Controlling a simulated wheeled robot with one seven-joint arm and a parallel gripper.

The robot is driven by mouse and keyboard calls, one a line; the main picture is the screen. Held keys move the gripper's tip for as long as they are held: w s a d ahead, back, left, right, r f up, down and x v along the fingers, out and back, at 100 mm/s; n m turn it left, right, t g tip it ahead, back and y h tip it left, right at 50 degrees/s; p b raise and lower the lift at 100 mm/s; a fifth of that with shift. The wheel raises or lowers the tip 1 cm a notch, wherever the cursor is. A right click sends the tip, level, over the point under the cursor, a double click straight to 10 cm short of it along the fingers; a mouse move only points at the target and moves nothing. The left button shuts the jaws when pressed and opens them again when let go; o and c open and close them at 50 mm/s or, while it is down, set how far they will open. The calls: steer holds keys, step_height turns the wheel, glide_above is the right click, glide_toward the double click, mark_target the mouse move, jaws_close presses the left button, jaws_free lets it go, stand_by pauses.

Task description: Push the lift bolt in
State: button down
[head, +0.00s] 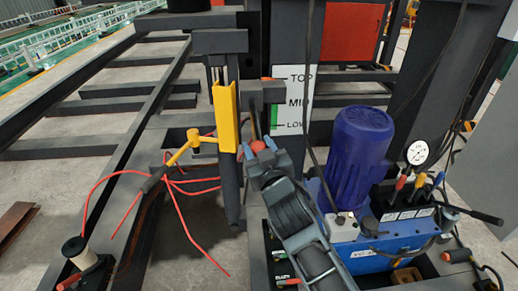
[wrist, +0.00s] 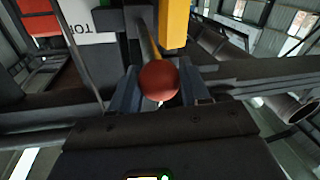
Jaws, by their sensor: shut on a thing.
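The lift bolt shows as a red ball knob (head: 258,146) on a thin rod, below a dark block (head: 262,92) beside the yellow upright. In the wrist view the red knob (wrist: 158,79) sits between my fingers, and its brassy rod runs up from it towards the dark block. My gripper (head: 257,151) is shut on the knob; its two fingers (wrist: 159,88) flank it left and right. A length of rod shows outside the block. The far end of the bolt is hidden.
A white TOP/MID/LOW scale (head: 291,97) stands just right of the bolt. A blue motor (head: 357,155) and pump unit with a gauge (head: 416,152) lie right of my arm. A yellow handle (head: 188,147) and loose red cord (head: 185,220) are on the left.

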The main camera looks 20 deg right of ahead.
mark_target(257, 135)
steer(key=w, duration=0.2)
steer(key=w+d, duration=0.1)
steer(key=w, duration=0.1)
steer(key=shift+w+d, duration=0.15)
steer(key=c, duration=0.6)
jaws_free()
steer(key=s+b, duration=0.1)
steer(key=s, duration=0.6)
steer(key=shift+s+a+b, duration=0.35)
steer(key=shift+a, duration=0.05)
